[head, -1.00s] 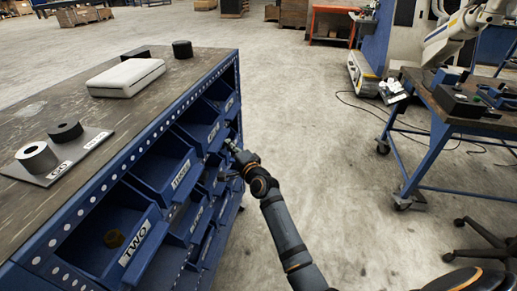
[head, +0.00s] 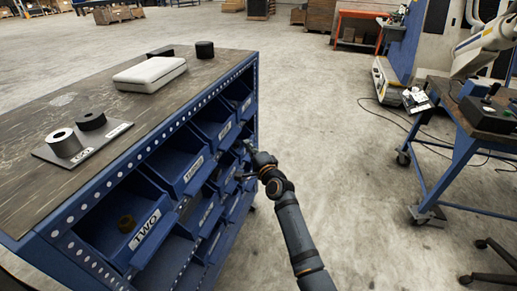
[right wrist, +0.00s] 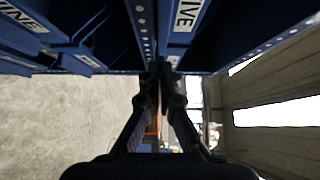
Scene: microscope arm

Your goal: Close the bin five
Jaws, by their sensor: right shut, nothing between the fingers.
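Bin five (head: 244,104) is the farthest blue bin in the top row of the cabinet in the head view. It stands partly out, and its white label is small there. In the right wrist view, a label ending in "IVE" (right wrist: 187,14) shows on its front at the top, with the rest cut off. My right gripper (head: 249,147) is shut and empty, just below bin five at the cabinet's far front. In the right wrist view its fingertips (right wrist: 160,70) lie close to the cabinet frame; I cannot tell whether they touch. My left gripper is not in view.
Bins labelled two (head: 145,229), three (head: 194,168) and four (head: 225,130) also stand out from the cabinet. A worktop (head: 60,118) above holds a white case (head: 150,74) and dark cylinders. Open floor (head: 330,130) lies right of the cabinet, before a blue trolley (head: 450,165).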

